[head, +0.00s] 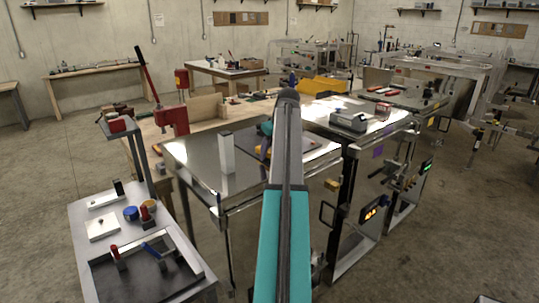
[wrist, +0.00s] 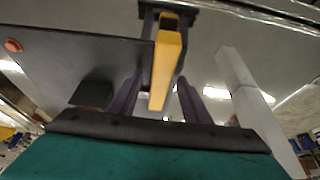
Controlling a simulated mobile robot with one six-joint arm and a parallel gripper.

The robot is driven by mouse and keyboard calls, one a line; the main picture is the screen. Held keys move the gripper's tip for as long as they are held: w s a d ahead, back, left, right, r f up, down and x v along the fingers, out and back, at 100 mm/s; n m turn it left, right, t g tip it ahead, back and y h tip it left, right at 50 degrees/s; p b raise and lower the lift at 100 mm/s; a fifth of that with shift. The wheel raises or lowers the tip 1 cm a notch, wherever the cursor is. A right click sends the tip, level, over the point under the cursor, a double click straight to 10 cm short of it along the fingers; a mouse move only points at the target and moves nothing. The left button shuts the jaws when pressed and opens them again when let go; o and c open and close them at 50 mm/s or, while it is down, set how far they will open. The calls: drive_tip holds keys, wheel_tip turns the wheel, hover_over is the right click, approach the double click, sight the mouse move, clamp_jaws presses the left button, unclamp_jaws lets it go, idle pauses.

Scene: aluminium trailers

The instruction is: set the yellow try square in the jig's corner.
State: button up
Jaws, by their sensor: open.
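The yellow try square (wrist: 168,65) shows in the wrist view as a long yellow bar, running between the two dark fingers of my gripper (wrist: 160,85). The fingers stand apart on either side of it; contact cannot be told. A dark piece lies at its far end. A dark plate (wrist: 70,60), apparently the jig's base, lies to the left, with a dark block (wrist: 90,95) on it. In the head view my gripper (head: 264,146) is low over the metal bench's dark plate (head: 310,142), largely hidden by my arm. The jig's corner is not clear.
A pale upright post (head: 227,152) stands on the bench left of my gripper; it also shows in the wrist view (wrist: 245,95). A grey device (head: 348,121) sits on the neighbouring bench to the right. The metal bench top (head: 195,155) is bare left of the post.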

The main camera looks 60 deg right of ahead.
sight(270, 151)
drive_tip(key=shift+f, duration=0.1)
clamp_jaws()
drive_tip(key=shift+r, duration=0.2)
idle(0.3)
drive_tip(key=shift+d+r+b, duration=0.1)
drive_tip(key=shift+r+b, duration=0.8)
drive_tip(key=shift+r, duration=0.65)
drive_tip(key=s+a+b, duration=0.1)
drive_tip(key=a, duration=0.3)
drive_tip(key=s+a+r+b, duration=0.1)
drive_tip(key=a, duration=0.4)
drive_tip(key=s+a+b, duration=0.1)
drive_tip(key=s+a, duration=0.1)
drive_tip(key=a, duration=0.2)
drive_tip(key=shift+s+a+r+b, duration=0.15)
drive_tip(key=shift+a+b, duration=0.1)
drive_tip(key=shift+b, duration=0.15)
drive_tip(key=shift+s+a+r, duration=0.1)
drive_tip(key=shift+a, duration=0.4)
drive_tip(key=shift+s+a+r, duration=0.1)
drive_tip(key=shift+a, duration=0.4)
